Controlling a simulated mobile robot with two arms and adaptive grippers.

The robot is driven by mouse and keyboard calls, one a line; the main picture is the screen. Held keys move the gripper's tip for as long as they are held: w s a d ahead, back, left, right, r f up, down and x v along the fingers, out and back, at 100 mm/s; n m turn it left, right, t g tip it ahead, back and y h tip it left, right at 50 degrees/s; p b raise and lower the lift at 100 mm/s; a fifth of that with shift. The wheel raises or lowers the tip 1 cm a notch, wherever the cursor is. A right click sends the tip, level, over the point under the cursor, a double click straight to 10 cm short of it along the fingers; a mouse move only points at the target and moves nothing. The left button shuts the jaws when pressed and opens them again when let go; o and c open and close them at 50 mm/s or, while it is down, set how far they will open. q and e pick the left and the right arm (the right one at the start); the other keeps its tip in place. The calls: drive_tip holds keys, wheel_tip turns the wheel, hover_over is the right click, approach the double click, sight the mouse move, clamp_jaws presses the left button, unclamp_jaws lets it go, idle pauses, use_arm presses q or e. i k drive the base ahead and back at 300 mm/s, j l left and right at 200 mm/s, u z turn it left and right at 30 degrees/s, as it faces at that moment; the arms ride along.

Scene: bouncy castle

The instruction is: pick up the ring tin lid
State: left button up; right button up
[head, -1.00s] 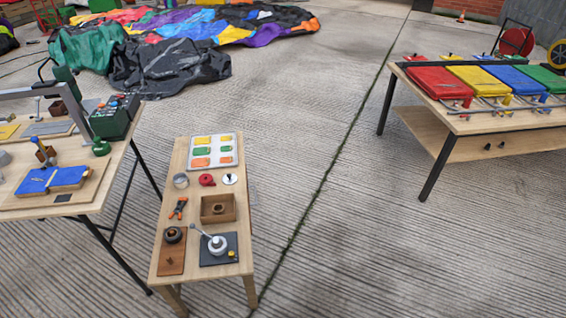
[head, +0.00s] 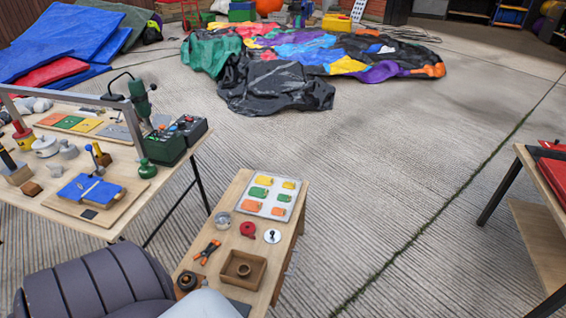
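On the small wooden bench (head: 233,200) lies a flat, round, pale disc with a dark mark or knob at its middle (head: 272,236); it looks like the ring tin lid, though it is too small to be sure. A round grey tin (head: 222,220) stands apart from it, to its left, with a red roll (head: 248,229) between them. Neither of my grippers is in view. A dark grey ribbed part and a pale rounded part at the bottom left look like my arm and hide the bench's near-left end.
The bench also holds a tray of coloured pieces (head: 268,195), orange-handled pliers (head: 207,251) and an open wooden box (head: 243,269). A cluttered workbench (head: 60,205) stands left, another table (head: 535,230) right. Concrete floor right of the bench is clear.

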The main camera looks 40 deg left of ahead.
sight(271, 236)
drive_tip(key=i+u, duration=0.35)
drive_tip(key=i+l+u, duration=0.2)
drive_tip(key=u, duration=0.15)
drive_tip(key=i+l+u, duration=0.2)
drive_tip(key=u, duration=0.15)
drive_tip(key=i+l, duration=0.05)
drive_tip(key=i, duration=0.05)
